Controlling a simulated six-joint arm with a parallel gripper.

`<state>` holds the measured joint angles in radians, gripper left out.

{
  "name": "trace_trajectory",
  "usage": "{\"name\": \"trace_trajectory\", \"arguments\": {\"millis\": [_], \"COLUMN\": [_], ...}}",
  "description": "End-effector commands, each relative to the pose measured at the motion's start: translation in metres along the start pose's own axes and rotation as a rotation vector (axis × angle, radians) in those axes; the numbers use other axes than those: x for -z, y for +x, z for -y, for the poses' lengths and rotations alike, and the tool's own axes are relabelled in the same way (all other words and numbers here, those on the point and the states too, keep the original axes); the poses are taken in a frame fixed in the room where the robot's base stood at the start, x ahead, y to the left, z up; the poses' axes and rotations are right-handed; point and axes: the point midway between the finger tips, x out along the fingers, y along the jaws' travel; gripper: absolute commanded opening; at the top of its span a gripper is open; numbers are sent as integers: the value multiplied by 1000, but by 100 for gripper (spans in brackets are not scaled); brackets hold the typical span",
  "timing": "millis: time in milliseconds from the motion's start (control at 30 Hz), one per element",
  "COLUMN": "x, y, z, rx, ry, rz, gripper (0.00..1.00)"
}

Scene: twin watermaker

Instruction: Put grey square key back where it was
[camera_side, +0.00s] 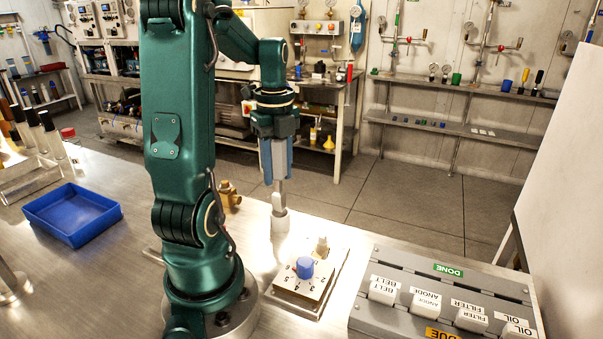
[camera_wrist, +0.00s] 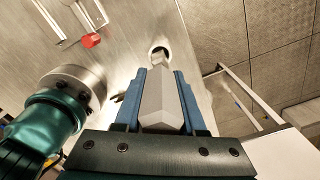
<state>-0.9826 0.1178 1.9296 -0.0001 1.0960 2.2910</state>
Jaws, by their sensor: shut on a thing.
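My gripper (camera_side: 277,180) points down over the bench. It is shut on the grey square key (camera_side: 281,188), which hangs below the blue fingers. In the wrist view, the key (camera_wrist: 160,102) lies between the two blue fingers and reaches away from them. A pale round holder (camera_side: 280,222) stands on the bench directly below the key. The holder's round rim also shows at the key's far end in the wrist view (camera_wrist: 153,48). The key's lower end meets or overlaps the holder's mouth. I cannot tell how deep it sits in it.
A dial plate with a blue knob (camera_side: 305,266) and a small post (camera_side: 322,246) lies just in front of the holder. A brass fitting (camera_side: 229,195) stands left of it. A grey labelled tray (camera_side: 390,253) is at right, a blue tray (camera_side: 108,207) at left.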

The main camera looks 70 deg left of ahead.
Motion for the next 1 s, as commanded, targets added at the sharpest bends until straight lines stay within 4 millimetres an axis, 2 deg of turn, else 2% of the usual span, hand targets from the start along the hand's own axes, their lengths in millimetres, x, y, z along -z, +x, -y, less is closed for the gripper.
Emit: {"name": "trace_trajectory", "arguments": {"millis": [333, 767, 800, 833, 867, 1000], "x": [1, 1, 0, 0, 0, 0], "y": [39, 45, 45, 45, 45, 45], "z": [0, 0, 0, 0, 0, 0], "rx": [-3, -1, -1, 0, 0, 0], "ry": [1, 1, 1, 1, 1, 1], "rz": [-2, 0, 0, 1, 1, 1], "gripper": [0, 0, 51, 63, 70, 70]}}
